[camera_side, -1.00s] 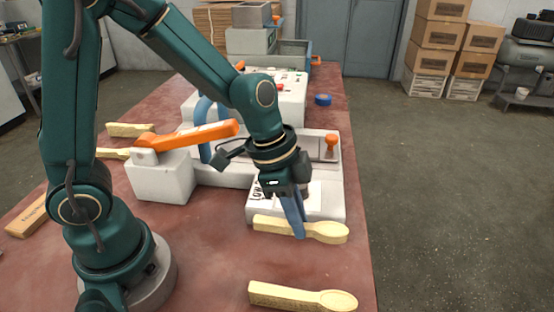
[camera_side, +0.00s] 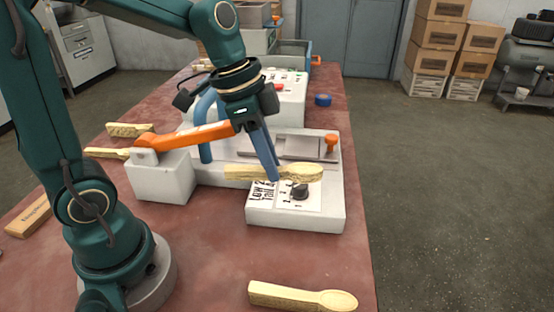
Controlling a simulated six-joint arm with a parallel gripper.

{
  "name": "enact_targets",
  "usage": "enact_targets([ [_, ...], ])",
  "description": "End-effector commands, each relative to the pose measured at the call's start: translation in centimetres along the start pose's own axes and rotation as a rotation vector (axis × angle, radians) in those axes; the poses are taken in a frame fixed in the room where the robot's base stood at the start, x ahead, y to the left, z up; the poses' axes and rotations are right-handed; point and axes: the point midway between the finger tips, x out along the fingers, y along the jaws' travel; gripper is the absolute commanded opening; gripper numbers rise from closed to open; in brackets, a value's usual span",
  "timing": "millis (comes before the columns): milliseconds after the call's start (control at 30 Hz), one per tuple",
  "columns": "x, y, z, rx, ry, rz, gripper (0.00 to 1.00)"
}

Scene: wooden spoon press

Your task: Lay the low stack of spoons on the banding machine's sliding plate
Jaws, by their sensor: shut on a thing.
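My gripper (camera_side: 273,173) is shut on a stack of wooden spoons (camera_side: 302,172), holding it level above the front panel of the white banding machine (camera_side: 328,218). The bowl end points right. The grey sliding plate (camera_side: 300,146) lies just behind the held stack in the picture, with an orange knob (camera_side: 331,141) at its right end. The stack covers part of the view below the plate. Another stack of spoons (camera_side: 300,297) lies on the red table at the front.
An orange lever (camera_side: 190,136) and a blue curved handle (camera_side: 204,125) stand left of the plate. More spoons (camera_side: 130,130) lie at the table's left. A dark dial (camera_side: 299,191) sits on the front panel. A blue tape roll (camera_side: 323,100) lies behind.

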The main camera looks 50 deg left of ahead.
Motion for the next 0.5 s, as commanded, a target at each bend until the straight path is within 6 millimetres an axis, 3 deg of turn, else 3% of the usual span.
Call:
enact_targets([
  [267, -1.7, 1.0, -2.0, -0.281, 0.002, -0.091, 0.0],
  [367, -2.2, 0.5, -2.9, -0.39, 0.001, -0.124, 0.0],
  [500, -2.9, -1.8, -4.3, -0.503, -0.001, -0.157, 0.0],
])
